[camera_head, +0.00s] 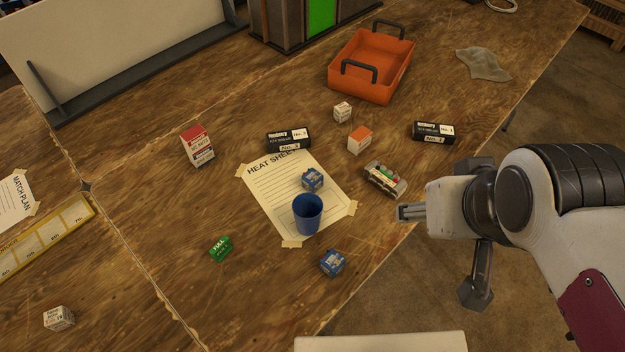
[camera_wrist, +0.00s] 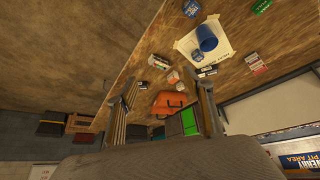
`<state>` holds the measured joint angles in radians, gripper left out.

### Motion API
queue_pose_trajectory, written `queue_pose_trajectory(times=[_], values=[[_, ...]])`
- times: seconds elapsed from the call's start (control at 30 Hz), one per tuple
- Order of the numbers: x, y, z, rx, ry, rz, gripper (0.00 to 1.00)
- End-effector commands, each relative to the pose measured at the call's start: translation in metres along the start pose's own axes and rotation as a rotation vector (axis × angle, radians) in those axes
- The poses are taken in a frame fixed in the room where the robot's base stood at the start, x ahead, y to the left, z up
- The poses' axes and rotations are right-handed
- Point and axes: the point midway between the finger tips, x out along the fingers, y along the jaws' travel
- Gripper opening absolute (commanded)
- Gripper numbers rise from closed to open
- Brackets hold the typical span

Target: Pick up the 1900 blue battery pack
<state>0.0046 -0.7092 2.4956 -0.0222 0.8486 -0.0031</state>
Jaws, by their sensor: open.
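Two small blue battery packs are on the wooden table. One blue pack (camera_head: 312,179) lies on the heat sheet (camera_head: 267,198), just behind a blue cup (camera_head: 307,214). The other blue pack (camera_head: 332,263) lies on bare wood, nearer the front edge. Their printing is too small to tell which is the 1900. In the wrist view, one pack (camera_wrist: 192,8) is at the top and the other (camera_wrist: 198,56) is beside the cup (camera_wrist: 207,38). My gripper (camera_head: 404,212) is open and empty at the table's right edge, right of both packs; its fingers (camera_wrist: 168,88) are apart in the wrist view.
A grey holder with small items (camera_head: 385,180) lies near my gripper. Two black boxes (camera_head: 289,140) (camera_head: 433,132), several small cartons (camera_head: 360,139) and an orange tray (camera_head: 352,83) stand farther back. A green pack (camera_head: 220,248) lies left of the cup. The front-left table is mostly clear.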

Motion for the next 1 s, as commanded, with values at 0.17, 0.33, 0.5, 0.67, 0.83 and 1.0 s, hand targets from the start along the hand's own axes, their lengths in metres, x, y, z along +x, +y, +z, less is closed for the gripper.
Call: queue_pose_trajectory(times=[0.17, 0.33, 0.5, 0.67, 0.83, 1.0], values=[[0.017, 0.010, -0.023, -0.029, 0.022, 0.033, 0.51], [0.038, 0.020, -0.050, -0.071, 0.054, 0.065, 0.51], [0.061, 0.028, -0.075, -0.118, 0.086, 0.091, 0.51], [0.083, 0.033, -0.097, -0.167, 0.116, 0.106, 0.51], [0.109, 0.036, -0.118, -0.223, 0.148, 0.112, 0.51], [0.135, 0.037, -0.136, -0.280, 0.179, 0.109, 0.51]])
